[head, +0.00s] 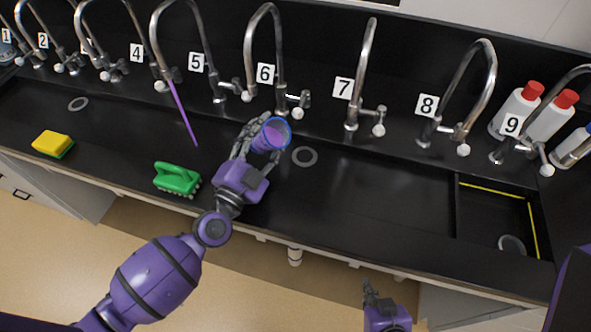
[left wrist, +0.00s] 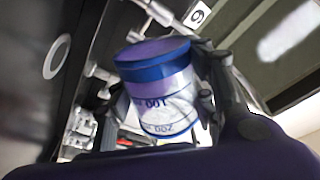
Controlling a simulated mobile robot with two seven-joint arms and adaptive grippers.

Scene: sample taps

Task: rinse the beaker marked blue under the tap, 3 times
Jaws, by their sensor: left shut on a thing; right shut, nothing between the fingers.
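The beaker with a blue rim (head: 274,134) is clear with a purple tint and is held tilted above the black sink. In the left wrist view the beaker (left wrist: 162,88) shows a blue band and volume marks. My left gripper (head: 252,140) is shut on it. Whether liquid is inside cannot be told. A thin purple stream (head: 182,112) falls from the spout of tap 5 (head: 183,15), left of the beaker and apart from it. Tap 6 (head: 278,55) stands behind the beaker with no stream visible. My right gripper (head: 373,294) is shut and empty in front of the counter.
A green brush (head: 177,178) and a yellow sponge (head: 53,143) lie on the front edge at left. A drain (head: 305,156) is right of the beaker. Taps 7 (head: 366,75) and 8 (head: 470,90) and red-capped bottles (head: 515,112) stand at right. The middle-right basin is clear.

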